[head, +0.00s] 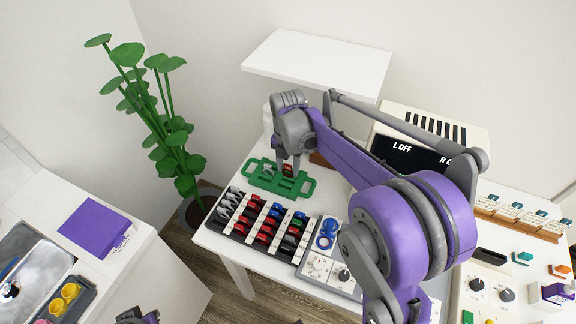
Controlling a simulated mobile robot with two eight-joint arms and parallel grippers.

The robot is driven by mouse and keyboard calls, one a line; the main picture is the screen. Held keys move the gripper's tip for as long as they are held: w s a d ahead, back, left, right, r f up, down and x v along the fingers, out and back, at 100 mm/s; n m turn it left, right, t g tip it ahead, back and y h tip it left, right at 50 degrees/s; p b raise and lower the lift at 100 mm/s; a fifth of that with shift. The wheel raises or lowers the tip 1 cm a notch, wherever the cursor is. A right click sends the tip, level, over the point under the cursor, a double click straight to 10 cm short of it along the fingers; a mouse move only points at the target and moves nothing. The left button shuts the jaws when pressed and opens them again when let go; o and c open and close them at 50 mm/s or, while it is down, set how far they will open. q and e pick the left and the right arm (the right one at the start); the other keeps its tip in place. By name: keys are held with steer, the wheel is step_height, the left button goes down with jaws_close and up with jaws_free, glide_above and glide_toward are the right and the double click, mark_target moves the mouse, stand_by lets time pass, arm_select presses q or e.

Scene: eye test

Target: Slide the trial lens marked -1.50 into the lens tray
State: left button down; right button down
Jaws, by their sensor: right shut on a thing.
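My right gripper (289,163) is shut on a small red trial lens (288,170), just over a green tray (308,187) with a loop handle at each end. The jaws and the lens are small here, and the marking -1.50 cannot be read. I cannot tell whether the lens touches the tray. A black lens rack (240,236) in front holds rows of grey, red, black and blue lenses. Part of my left arm's end (137,316) shows at the bottom edge, its jaws unclear.
A white shelf (318,63) overhangs behind the gripper. A display unit (415,150) stands behind my right arm. A plant (165,120) stands left of the table, with a purple folder (95,225) on another counter.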

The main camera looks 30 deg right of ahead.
steer(key=shift+f, duration=0.2)
stand_by(0.3)
steer(key=shift+f+b, duration=1)
steer(key=shift+f, duration=0.35)
steer(key=shift+c, duration=1.6)
jaws_free()
step_height(320, 180, up, 11)
steer(key=shift+f+p, duration=0.1)
steer(key=shift+p, duration=0.4)
